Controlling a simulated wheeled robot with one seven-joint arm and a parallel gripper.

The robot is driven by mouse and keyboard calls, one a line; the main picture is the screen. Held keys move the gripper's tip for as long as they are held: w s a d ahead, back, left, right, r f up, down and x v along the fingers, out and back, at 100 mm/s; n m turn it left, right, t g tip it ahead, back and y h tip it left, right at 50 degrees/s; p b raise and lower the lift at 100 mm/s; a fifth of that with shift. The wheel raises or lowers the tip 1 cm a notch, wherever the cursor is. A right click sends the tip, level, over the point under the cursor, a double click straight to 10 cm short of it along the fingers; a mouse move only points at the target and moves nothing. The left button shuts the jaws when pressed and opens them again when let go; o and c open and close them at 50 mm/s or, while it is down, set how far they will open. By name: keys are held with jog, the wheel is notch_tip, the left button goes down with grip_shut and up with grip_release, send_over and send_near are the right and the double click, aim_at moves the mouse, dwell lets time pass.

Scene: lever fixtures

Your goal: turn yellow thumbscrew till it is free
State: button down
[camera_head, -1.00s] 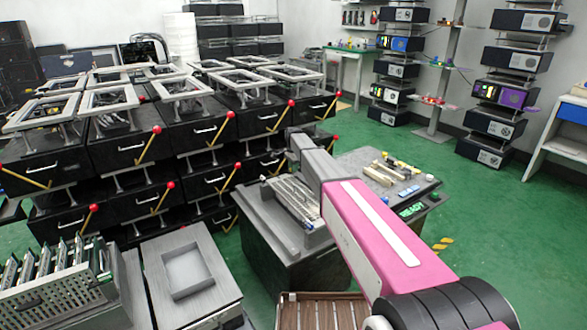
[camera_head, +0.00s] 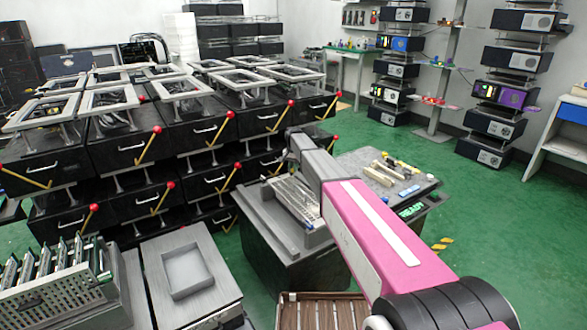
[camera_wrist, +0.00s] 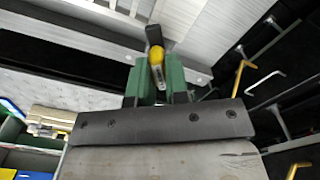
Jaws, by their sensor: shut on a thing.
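The yellow thumbscrew (camera_wrist: 157,55) shows in the wrist view as a small yellow piece between the green fingers. My gripper (camera_wrist: 158,77) is shut on it. A dark upright piece (camera_wrist: 154,35) stands just beyond the yellow part; I cannot tell if it belongs to the thumbscrew. The thread and its seat are hidden. In the head view my arm's grey end hides the gripper and the thumbscrew.
A dark station with a grey top (camera_head: 262,212) and a green READY display (camera_head: 412,211) stands below my arm. Black drawer units with red-knobbed yellow levers (camera_head: 228,114) fill the left. Green floor (camera_head: 500,225) is open at right.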

jog(key=n, duration=0.5)
jog(key=shift+n, duration=0.3)
jog(key=n, duration=0.5)
jog(key=shift+n, duration=0.3)
jog(key=c, duration=1.1)
grip_release()
notch_tip(320, 180, up, 11)
jog(key=shift+f, duration=0.1)
